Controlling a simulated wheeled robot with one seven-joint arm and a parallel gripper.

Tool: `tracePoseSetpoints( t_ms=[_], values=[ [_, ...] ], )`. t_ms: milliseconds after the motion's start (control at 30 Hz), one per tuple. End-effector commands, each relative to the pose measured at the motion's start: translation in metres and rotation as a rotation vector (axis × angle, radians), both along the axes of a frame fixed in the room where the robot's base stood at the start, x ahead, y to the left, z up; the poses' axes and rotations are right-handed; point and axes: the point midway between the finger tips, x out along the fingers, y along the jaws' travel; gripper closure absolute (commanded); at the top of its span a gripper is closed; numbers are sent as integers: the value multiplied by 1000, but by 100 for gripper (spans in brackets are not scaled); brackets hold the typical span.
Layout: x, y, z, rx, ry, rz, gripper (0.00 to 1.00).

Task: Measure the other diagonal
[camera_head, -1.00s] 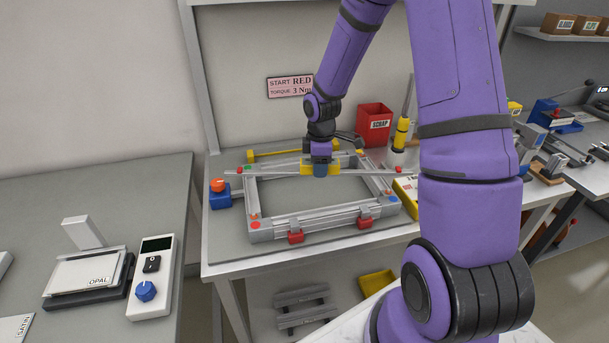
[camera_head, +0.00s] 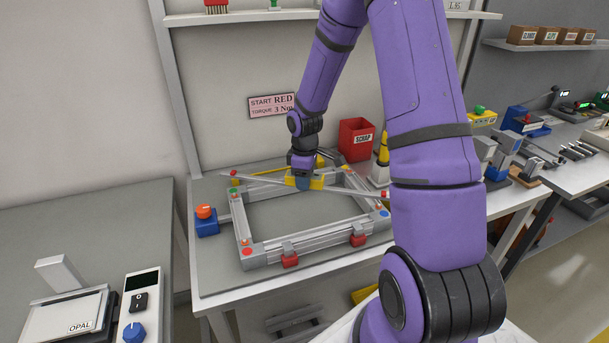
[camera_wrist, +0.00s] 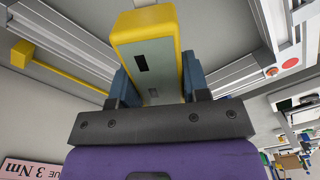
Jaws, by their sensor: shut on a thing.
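My gripper (camera_head: 303,182) is shut on the yellow body of a measuring stick (camera_head: 318,184), a thin grey bar with red tips. The wrist view shows the yellow body (camera_wrist: 145,30), with a grey face and dark slots, between my blue fingers (camera_wrist: 158,88). The stick is over the rectangular metal frame (camera_head: 320,244) on the bench. I cannot tell whether the tips touch the frame. My arm hides part of the right side.
An orange-topped blue button box (camera_head: 206,221) stands left of the frame. A red scrap bin (camera_head: 355,140) and a yellow tool (camera_head: 384,149) stand behind it. Red clamps (camera_head: 290,261) sit on the front rail. The bench inside the frame is bare.

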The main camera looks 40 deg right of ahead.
Motion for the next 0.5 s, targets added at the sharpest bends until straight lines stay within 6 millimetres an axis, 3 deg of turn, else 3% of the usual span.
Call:
tracePoseSetpoints(
  t_ms=[500],
  values=[
    [0, 0, -42, 0, 0, 1, 96]
  ],
)
